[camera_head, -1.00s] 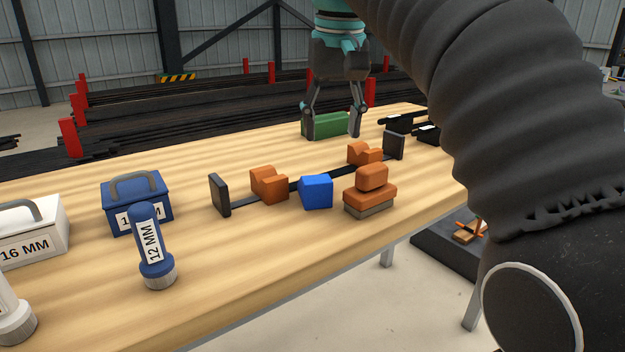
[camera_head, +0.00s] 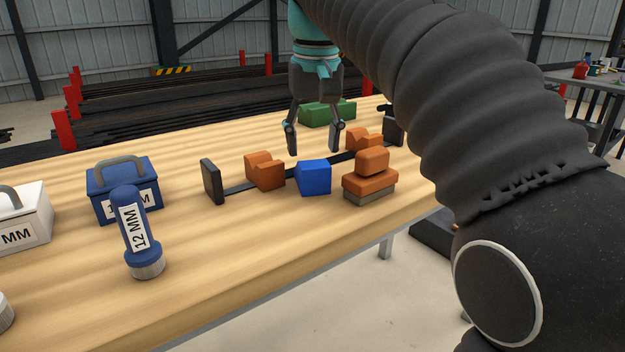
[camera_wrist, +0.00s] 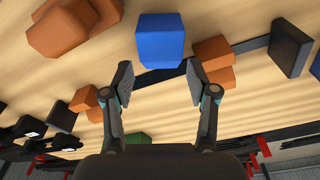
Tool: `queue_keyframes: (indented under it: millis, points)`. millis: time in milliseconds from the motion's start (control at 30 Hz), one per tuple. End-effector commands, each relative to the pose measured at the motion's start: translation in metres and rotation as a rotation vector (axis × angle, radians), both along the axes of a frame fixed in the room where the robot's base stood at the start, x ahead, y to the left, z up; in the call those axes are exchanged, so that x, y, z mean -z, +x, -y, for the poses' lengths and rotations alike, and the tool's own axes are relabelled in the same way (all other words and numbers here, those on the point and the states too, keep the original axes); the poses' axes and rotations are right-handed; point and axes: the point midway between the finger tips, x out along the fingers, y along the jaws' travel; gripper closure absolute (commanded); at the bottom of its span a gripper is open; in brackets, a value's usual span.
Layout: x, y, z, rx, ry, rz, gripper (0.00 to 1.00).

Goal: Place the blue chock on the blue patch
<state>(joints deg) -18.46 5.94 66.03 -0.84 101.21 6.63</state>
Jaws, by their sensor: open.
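The blue chock (camera_head: 314,177) sits on the wooden table in front of the dark bar, between two orange chocks. In the wrist view the blue chock (camera_wrist: 160,40) lies just beyond my fingertips. My gripper (camera_head: 313,150) is open and empty, pointing down above and a little behind the chock. In the wrist view my gripper (camera_wrist: 160,82) has its fingers spread on either side, and bare table and part of the bar show between them. I cannot make out a blue patch in either view.
Orange chocks (camera_head: 264,171) (camera_head: 363,140) sit along the bar, between dark end plates (camera_head: 212,181). An orange block with a grey base (camera_head: 369,186) stands right of the blue chock. A green block (camera_head: 327,113) lies behind. A blue 12 MM canister (camera_head: 131,225) and blue case (camera_head: 101,196) stand left.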

Motion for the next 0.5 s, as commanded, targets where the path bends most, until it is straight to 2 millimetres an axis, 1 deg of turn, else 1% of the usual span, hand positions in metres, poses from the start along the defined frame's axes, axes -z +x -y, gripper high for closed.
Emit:
queue_keyframes:
  millis: [133,333,400,500]
  points:
    - [0.013,0.002,0.000,0.001,0.000,-0.001,0.42]
    - [0.041,0.007,-0.002,0.001,0.000,0.000,0.42]
    - [0.047,0.008,-0.002,0.001,0.000,-0.001,0.42]
    - [0.052,0.009,-0.002,0.001,0.000,0.001,0.42]
